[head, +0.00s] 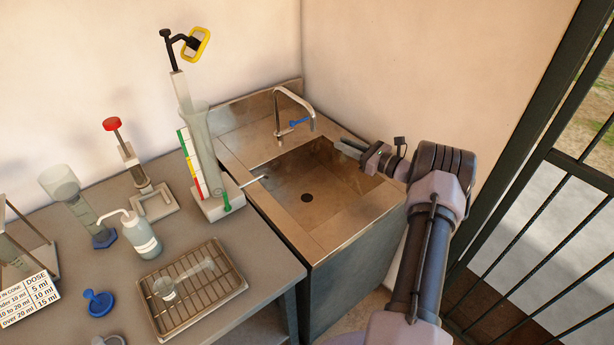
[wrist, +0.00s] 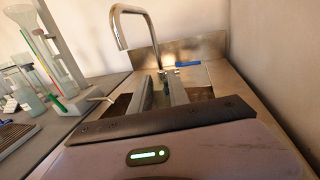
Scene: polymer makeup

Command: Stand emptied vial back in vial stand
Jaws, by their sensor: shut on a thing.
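My gripper (head: 350,148) reaches over the back right part of the sink. In the wrist view its two long grey fingers (wrist: 160,92) point toward the tap and stand a little apart. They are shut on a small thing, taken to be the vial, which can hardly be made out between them. I cannot tell its tilt. A grey frame with upright posts (head: 44,262) at the left edge of the bench may be the vial stand; it is partly cut off.
The sink (head: 285,222) has a curved tap (head: 279,118) at its back. On the bench are a tall column on a white base (head: 222,205), a red-topped stand (head: 163,205), a wash bottle (head: 143,240), a conical measure (head: 80,208) and a wire-rack tray (head: 238,290) with clear glassware lying on it.

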